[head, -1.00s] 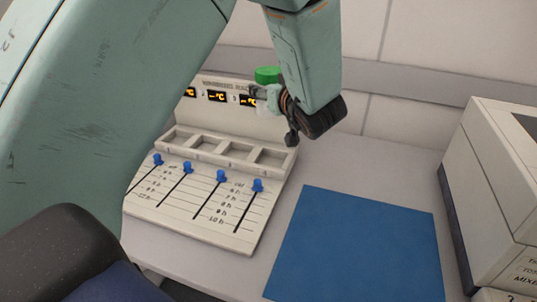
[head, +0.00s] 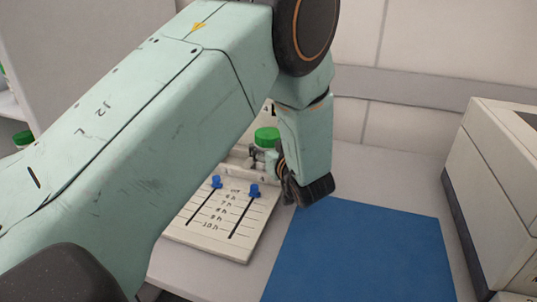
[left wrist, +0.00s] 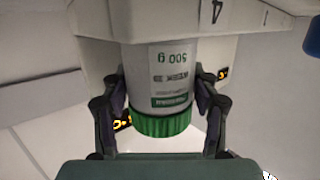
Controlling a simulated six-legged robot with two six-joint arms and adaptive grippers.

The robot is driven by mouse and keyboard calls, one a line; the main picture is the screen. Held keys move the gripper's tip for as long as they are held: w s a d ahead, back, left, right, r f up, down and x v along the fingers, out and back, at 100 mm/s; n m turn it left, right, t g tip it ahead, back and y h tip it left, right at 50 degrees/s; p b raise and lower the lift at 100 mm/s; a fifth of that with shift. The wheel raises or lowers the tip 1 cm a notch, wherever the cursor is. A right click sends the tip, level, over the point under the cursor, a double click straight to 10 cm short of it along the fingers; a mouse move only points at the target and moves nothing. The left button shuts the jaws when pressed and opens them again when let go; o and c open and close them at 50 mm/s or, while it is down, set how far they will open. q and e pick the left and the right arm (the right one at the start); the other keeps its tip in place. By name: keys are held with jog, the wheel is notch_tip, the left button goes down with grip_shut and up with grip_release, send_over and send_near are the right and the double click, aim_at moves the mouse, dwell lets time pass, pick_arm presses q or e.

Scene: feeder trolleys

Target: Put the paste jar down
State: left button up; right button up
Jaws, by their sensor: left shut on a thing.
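The paste jar, white with a green lid (head: 267,137), is upright over the slot row of the white slider unit (head: 228,232). The left wrist view shows its label reading "500 g" and its ribbed green lid (left wrist: 161,124). My left gripper (head: 268,163) is shut on the jar, with one finger on each side in the left wrist view (left wrist: 160,97). My arm hides most of the unit's slots and displays. I cannot tell whether the jar's base touches the unit. My right gripper is not in view.
A bare blue mat (head: 362,255) lies right of the unit. A pale boxy machine (head: 500,185) stands at the right edge. Green-lidded containers (head: 22,138) show at the far left. The grey table is clear behind the mat.

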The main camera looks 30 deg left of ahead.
pick_arm(q)
jog(key=shift+w+f, duration=0.15)
jog(key=shift+f, duration=0.35)
jog(key=shift+d+r, duration=0.1)
jog(key=shift+r, duration=0.05)
jog(key=o, duration=1.4)
jog(key=shift+f, duration=0.2)
jog(key=shift+o, duration=1.4)
jog(key=shift+r, duration=0.15)
